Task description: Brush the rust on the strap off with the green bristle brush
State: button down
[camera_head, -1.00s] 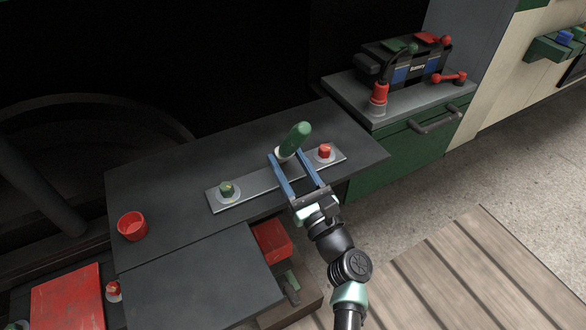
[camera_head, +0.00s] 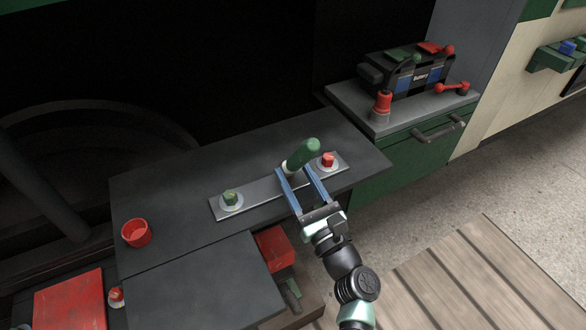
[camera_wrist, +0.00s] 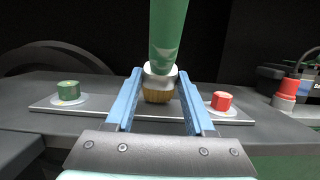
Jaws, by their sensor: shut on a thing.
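The green bristle brush (camera_head: 301,156) is held upright and slightly tilted in my gripper (camera_head: 297,173), whose blue fingers are shut around its lower part. In the wrist view the brush (camera_wrist: 167,35) shows a green handle, a white collar and tan bristles between the fingers (camera_wrist: 159,100). The grey strap (camera_head: 264,189) lies on the dark bench top, with a green nut on a washer at its left end and a red nut at its right end. The bristles are at the strap's right half; whether they touch it I cannot tell. No rust patch is clear to see.
A red cup (camera_head: 136,233) stands at the bench's left. A battery (camera_head: 408,74) and a red-handled tool (camera_head: 382,105) are on the green cabinet (camera_head: 415,150) at the right. A red bin (camera_head: 274,248) sits below the bench edge. The bench behind the strap is clear.

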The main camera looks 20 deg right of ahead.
jog(key=shift+s+d+p, duration=0.1)
jog(key=shift+s+p, duration=0.6)
jog(key=shift+s, duration=1.7)
notch_tip(320, 180, up, 7)
jog(key=p, duration=0.6)
jog(key=shift+p, duration=0.3)
